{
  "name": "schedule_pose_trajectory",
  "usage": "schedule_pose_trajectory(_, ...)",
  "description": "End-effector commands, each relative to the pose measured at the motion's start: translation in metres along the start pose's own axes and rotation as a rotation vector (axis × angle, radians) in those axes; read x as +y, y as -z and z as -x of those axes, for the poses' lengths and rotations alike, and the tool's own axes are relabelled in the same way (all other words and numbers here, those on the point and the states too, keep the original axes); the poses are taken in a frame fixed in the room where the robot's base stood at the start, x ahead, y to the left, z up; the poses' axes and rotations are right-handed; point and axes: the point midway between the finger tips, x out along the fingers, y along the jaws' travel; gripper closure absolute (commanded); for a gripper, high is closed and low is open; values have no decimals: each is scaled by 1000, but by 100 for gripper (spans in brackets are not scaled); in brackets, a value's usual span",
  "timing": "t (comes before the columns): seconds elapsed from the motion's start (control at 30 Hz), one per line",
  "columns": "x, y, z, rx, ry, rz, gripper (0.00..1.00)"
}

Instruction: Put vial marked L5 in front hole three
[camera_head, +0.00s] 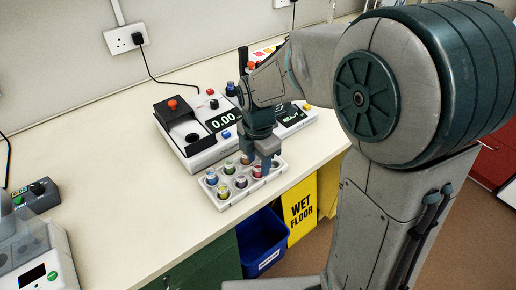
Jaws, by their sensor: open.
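A white rack (231,202) stands near the front edge of the bench. It holds several small vials with coloured tops in two rows, among them a blue one (211,177), a yellow-green one (223,190) and a dark one (241,181). A red-topped vial (257,171) stands at the right part of the rack. The markings are too small to read, so I cannot tell which vial is L5. My gripper (262,162) is open, pointing down over the right end of the rack, close to the red-topped vial. It hides part of the rack's back right holes.
Behind the rack stands a white device (199,137) with a 0.00 display and a red knob. Another device (293,118) is to its right. A dark control box (36,197) sits at left. Below the bench edge are a blue bin (262,243) and a yellow wet-floor sign (300,210).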

Motion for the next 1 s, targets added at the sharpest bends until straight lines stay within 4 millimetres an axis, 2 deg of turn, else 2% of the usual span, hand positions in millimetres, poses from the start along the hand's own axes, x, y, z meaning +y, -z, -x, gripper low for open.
schedule_pose_trajectory(0.17,2,0,25,-1,-7,0,57)
schedule_pose_trajectory(0.4,1,-1,80,-2,-6,-1,57)
schedule_pose_trajectory(0.6,1,0,112,-1,-2,0,57)
schedule_pose_trajectory(0.87,0,0,126,0,-1,-3,57)
schedule_pose_trajectory(1.0,-10,-4,125,-2,-13,-104,57)
